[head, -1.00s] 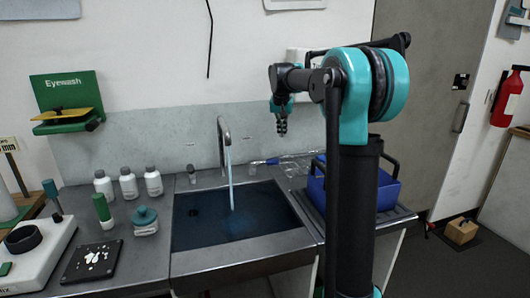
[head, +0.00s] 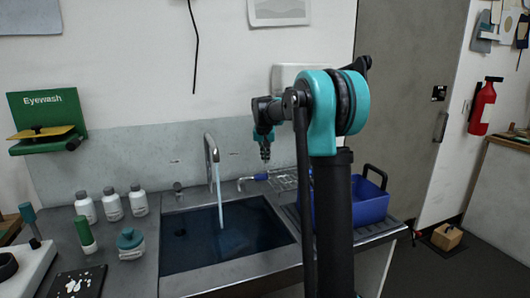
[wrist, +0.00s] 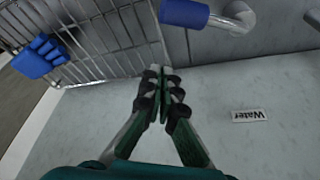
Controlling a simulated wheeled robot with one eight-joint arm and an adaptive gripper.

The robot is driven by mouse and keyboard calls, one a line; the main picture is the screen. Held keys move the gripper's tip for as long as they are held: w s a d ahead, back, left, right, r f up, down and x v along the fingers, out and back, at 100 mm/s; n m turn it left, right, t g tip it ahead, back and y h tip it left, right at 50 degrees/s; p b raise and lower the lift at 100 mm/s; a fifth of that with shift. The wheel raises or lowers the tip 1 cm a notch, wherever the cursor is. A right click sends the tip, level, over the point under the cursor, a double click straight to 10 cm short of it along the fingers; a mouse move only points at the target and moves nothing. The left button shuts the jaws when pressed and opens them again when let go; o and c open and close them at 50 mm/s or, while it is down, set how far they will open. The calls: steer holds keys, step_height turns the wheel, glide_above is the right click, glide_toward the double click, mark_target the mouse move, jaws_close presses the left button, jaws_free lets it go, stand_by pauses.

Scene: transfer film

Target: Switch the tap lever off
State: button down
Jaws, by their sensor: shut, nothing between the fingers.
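The curved metal tap (head: 211,158) stands behind the sink (head: 225,235), and a stream of water (head: 220,197) runs from it. The tap lever (head: 260,176) has a blue grip and sits just right of the tap. Its blue grip also shows at the top of the wrist view (wrist: 185,13), on a bent metal pipe. My gripper (head: 265,158) is shut and empty, pointing down just above the lever in the head view. In the wrist view its fingertips (wrist: 162,72) lie below the blue grip in the picture, with a gap; I see no contact.
A wire rack (wrist: 95,38) lies close on the left in the wrist view, with a blue object (wrist: 40,55) by it. A "Water" label (wrist: 249,115) is on the wall. A blue bin (head: 366,207) stands right of the sink. Several white bottles (head: 112,205) stand left.

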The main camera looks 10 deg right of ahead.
steer(key=x, duration=0.3)
steer(key=shift+f, duration=0.1)
steer(key=s, duration=0.2)
steer(key=s+a+f, duration=0.1)
steer(key=shift+s, duration=0.35)
